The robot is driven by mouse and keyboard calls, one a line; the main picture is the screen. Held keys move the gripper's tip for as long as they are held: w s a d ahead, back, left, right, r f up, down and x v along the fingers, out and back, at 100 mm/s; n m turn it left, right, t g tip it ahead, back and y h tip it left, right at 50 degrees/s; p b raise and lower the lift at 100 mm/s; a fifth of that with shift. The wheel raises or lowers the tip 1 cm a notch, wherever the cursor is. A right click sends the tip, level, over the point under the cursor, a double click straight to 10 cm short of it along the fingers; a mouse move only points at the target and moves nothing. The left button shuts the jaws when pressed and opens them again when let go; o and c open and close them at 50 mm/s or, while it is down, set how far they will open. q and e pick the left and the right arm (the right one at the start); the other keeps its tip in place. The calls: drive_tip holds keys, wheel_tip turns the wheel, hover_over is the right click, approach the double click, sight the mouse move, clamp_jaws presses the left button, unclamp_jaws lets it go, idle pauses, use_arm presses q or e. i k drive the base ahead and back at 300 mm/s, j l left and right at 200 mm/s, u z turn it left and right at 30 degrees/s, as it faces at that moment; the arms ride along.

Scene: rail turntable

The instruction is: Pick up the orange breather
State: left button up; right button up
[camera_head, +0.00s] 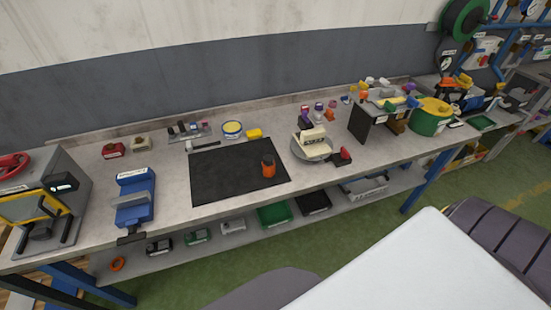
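A small orange cylinder with a dark top (268,168) stands upright on the black mat (220,180) near its right side. It looks like the orange breather, though I see no readable label. Smaller orange pieces stand farther back, one (330,115) behind the round turntable and one (363,95) near the dark upright panel. Neither of my grippers shows in the head view.
The round turntable (318,153) right of the mat carries a cream block. A blue vise (134,200) stands left of the mat. A dark panel (361,124) stands upright to the right. The grey workbench (172,187) is bare between vise and mat.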

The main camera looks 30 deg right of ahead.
sight(270, 171)
drive_tip(key=i+l+z, duration=0.1)
drive_tip(key=l, duration=0.25)
drive_tip(key=i+l+z, duration=0.25)
drive_tip(key=i+l, duration=0.2)
drive_tip(key=l, duration=0.2)
